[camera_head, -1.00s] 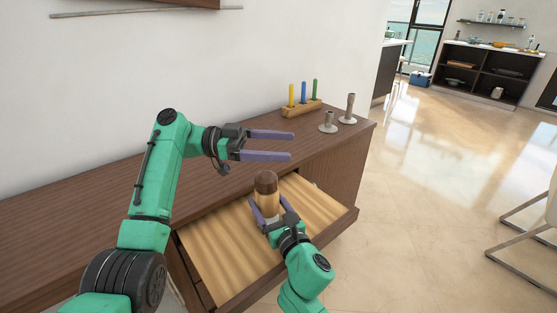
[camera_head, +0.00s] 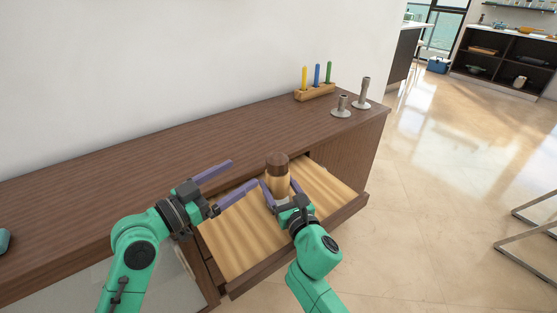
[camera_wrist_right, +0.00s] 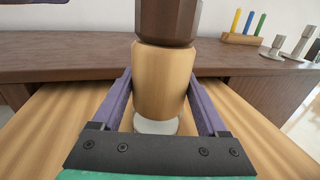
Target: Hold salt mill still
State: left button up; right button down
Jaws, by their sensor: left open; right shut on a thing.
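The salt mill (camera_head: 278,178) has a dark brown top, a light wood body and a pale base. It stands upright over the open drawer (camera_head: 240,236). My right gripper (camera_head: 279,186) is shut on its body, with one purple finger on each side. In the right wrist view the mill (camera_wrist_right: 163,80) stands between the fingers of the right gripper (camera_wrist_right: 163,95). Whether its base touches the drawer floor is hard to tell. My left gripper (camera_head: 232,180) is open and empty, left of the mill, near the cabinet's front edge.
The wooden cabinet top (camera_head: 200,152) is mostly clear. At its far end stand a wooden block with yellow, blue and green sticks (camera_head: 315,92) and two grey candlestick-like holders (camera_head: 341,106). A chair frame (camera_head: 530,225) is at right. Open floor lies right of the cabinet.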

aim_at(279, 162)
pick_arm(q)
jog(key=shift+g, duration=0.3)
jog(key=x, duration=0.4)
jog(key=s+d+x, duration=0.1)
jog(key=x, duration=0.6)
jog(key=shift+d+f, duration=0.2)
jog(key=shift+d, duration=0.2)
jog(key=c, duration=1.4)
jog(key=shift+o, duration=0.2)
jog(key=shift+w+f+m+g+h, duration=0.1)
jog(key=shift+m+g+h, duration=1.5)
jog(key=shift+g, duration=0.4)
jog(key=shift+m+g+h, duration=0.3)
jog(key=shift+m+g, duration=0.2)
jog(key=shift+g, duration=0.2)
jog(key=o, duration=1.4)
jog(key=shift+c, duration=0.2)
